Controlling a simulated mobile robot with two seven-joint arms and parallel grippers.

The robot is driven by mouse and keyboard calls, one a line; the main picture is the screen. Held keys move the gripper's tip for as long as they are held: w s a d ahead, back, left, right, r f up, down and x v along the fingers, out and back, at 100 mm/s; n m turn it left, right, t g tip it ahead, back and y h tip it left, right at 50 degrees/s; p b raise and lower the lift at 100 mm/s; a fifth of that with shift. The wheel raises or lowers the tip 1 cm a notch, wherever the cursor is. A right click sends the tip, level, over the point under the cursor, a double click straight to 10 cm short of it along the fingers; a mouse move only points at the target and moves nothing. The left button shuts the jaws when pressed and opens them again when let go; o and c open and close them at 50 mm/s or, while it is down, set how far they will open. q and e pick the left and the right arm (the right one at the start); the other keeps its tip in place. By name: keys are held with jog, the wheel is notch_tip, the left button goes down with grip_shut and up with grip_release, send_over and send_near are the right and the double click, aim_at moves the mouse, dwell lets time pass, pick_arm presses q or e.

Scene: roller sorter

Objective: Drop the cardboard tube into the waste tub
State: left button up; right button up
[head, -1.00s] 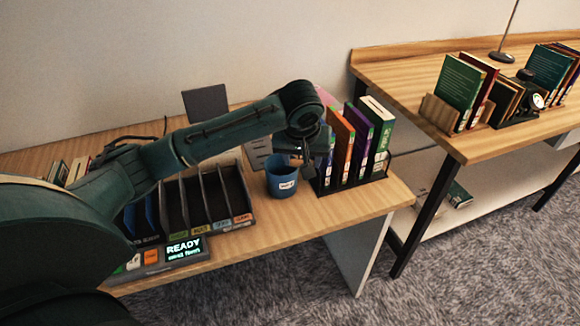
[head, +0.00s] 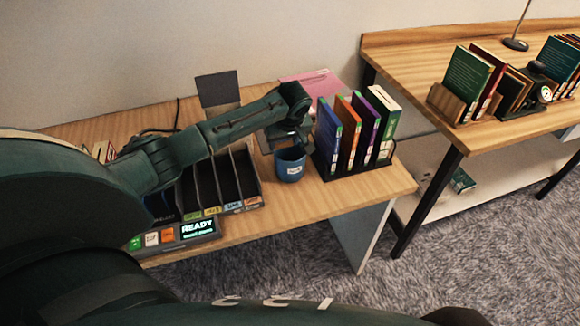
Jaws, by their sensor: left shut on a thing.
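The waste tub (head: 290,166) is a small blue cup-like tub with a pale label, upright on the wooden desk beside the book rack. My left gripper (head: 287,143) is just above and behind the tub's rim, overlapping its top edge in the head view. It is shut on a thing. The cardboard tube cannot be made out clearly; the gripper hides what it holds. I cannot tell whether the gripper touches the tub. My right gripper is out of view.
A black rack holds several upright books (head: 384,112) right of the tub. A dark slotted sorter (head: 253,201) stands to its left, with a lit READY panel (head: 198,229) in front. A pink sheet (head: 305,84) lies behind. Bare desk (head: 290,205) lies in front of the tub.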

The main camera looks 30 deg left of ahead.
pick_arm(q)
jog(key=shift+f, duration=0.65)
jog(key=shift+r, duration=0.15)
jog(key=o, duration=1)
jog(key=v, duration=1.3)
jog(key=shift+s, duration=0.1)
